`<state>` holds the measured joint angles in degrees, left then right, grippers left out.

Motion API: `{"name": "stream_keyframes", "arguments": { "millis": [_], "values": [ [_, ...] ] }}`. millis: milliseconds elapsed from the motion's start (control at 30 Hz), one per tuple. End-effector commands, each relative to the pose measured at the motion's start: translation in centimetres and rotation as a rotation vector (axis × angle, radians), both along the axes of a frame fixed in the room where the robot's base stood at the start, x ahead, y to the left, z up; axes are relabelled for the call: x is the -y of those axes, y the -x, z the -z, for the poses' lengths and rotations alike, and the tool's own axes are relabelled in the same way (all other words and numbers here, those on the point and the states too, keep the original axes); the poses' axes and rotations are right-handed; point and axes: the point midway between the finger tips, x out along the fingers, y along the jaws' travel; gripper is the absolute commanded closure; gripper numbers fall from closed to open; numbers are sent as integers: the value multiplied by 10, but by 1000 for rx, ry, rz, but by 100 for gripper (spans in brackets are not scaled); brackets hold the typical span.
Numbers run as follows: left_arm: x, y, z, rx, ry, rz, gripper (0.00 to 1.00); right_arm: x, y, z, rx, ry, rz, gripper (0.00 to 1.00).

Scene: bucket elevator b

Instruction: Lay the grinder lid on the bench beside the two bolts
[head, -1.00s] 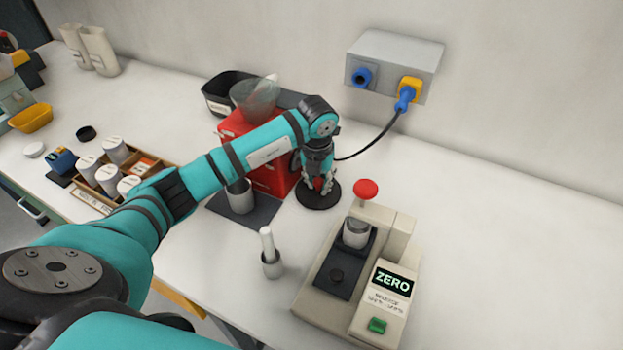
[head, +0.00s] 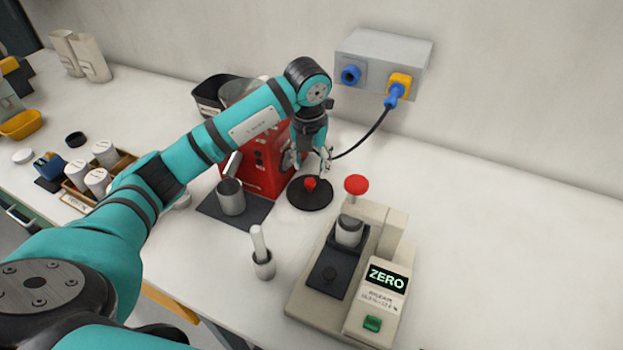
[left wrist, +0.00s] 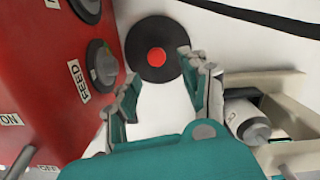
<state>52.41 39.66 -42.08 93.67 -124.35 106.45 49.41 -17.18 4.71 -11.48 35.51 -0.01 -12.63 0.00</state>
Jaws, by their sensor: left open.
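The grinder lid, a black disc (head: 325,200) with a red knob, lies flat on the white bench just right of the red grinder (head: 262,170). The lid also shows in the left wrist view (left wrist: 138,34), beyond the fingers. My left gripper (head: 323,163) is open and empty, a little above and behind the lid, apart from the knob. In the left wrist view its spread fingertips (left wrist: 160,72) have only bench and lid between them. I cannot make out the two bolts; the arm hides part of the grinder and bench. My right gripper is not in view.
A beige ZERO instrument (head: 375,265) with a red-topped post stands right of the lid. A pestle cup (head: 264,266) stands in front, and a metal cup (head: 231,198) on a dark mat. A cable runs behind to the wall box (head: 383,62). The right bench is clear.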

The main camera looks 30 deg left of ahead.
Motion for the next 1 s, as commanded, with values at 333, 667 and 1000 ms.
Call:
{"name": "stream_keyframes", "arguments": {
  "millis": [333,667,1000],
  "values": [
    [1,5,-44,0,0,0,55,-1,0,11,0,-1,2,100],
    [1,5,-46,-1,0,0,55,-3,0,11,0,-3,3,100],
    [1,5,-85,-1,0,0,55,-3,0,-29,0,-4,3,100]
  ]
}}
